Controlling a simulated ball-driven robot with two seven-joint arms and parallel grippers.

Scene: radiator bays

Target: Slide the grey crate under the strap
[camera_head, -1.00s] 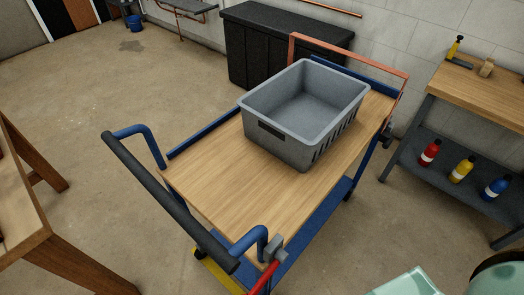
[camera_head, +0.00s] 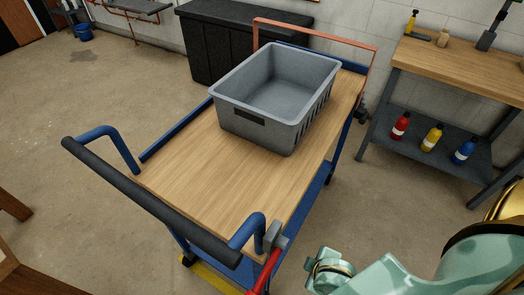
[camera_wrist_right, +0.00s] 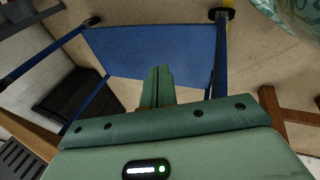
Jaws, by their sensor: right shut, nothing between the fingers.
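The grey crate (camera_head: 276,95) is an open, empty plastic box. It sits upright on the wooden deck (camera_head: 205,170) of a blue trolley, toward the far end. An orange strap (camera_head: 315,31) stands as a raised loop across that far end, behind the crate. The crate appears to be on the near side of it; any small overlap is hard to judge. My right arm enters at the lower right, beside the trolley, with its fingers not clear in the head view. In the right wrist view my right gripper (camera_wrist_right: 157,86) is shut and empty. My left gripper is out of view.
The trolley's black handle (camera_head: 150,200) is at the near left. A red lever (camera_head: 266,268) is at its near right corner. A workbench (camera_head: 470,70) with several bottles below stands right. A black chest (camera_head: 225,50) is behind. The near deck is clear.

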